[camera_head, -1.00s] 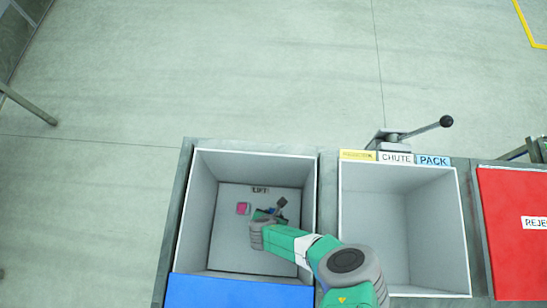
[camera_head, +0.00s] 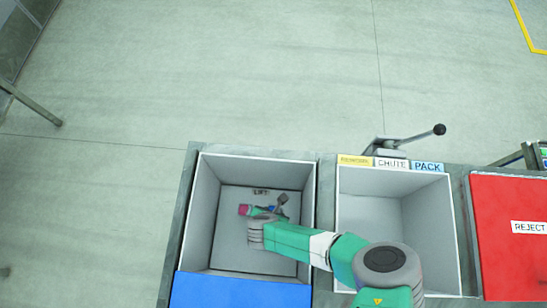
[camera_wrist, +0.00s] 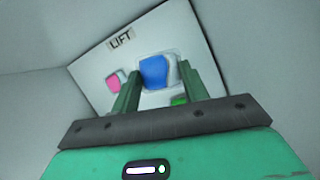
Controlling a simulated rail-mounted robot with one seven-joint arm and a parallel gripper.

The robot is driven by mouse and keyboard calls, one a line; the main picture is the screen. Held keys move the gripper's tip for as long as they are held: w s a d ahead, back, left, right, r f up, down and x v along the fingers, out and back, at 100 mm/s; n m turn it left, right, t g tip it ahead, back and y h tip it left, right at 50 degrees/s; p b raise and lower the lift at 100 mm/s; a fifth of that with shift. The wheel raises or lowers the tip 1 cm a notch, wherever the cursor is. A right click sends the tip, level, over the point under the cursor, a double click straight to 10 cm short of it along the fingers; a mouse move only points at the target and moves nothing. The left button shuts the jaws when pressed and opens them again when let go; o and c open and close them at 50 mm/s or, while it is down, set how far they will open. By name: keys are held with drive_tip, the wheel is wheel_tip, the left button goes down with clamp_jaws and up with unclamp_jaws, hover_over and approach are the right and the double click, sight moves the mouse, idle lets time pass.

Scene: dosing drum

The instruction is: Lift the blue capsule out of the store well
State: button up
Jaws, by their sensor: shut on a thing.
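The blue capsule (camera_wrist: 155,72) is between the two fingers of my gripper (camera_wrist: 155,80) in the wrist view. My gripper is shut on it, down inside the store well (camera_head: 207,215). In the head view, a little blue shows at my gripper (camera_head: 270,209), mostly hidden by the fingers and wrist. I cannot tell whether the capsule is clear of the well floor. A pink piece (camera_wrist: 113,82) lies just left of the fingers, and also shows in the head view (camera_head: 244,210). A green piece (camera_wrist: 179,100) shows partly, near the right finger.
The well has tall grey walls and a floor label reading LIFT (camera_wrist: 121,40). A blue panel (camera_head: 240,291) borders its front. To the right are an empty-looking bin (camera_head: 372,215) marked CHUTE and PACK, a black-knobbed lever (camera_head: 438,130), and a red REJECT panel (camera_head: 512,265).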

drive_tip(key=s+a+r+p, duration=0.1)
drive_tip(key=a+r+p, duration=0.1)
drive_tip(key=s+a+p, duration=0.1)
drive_tip(key=shift+s+a+r, duration=0.3)
drive_tip(key=shift+a+r, duration=0.1)
drive_tip(key=shift+p, duration=0.3)
wheel_tip(320, 180, up, 25)
drive_tip(key=p, duration=2.3)
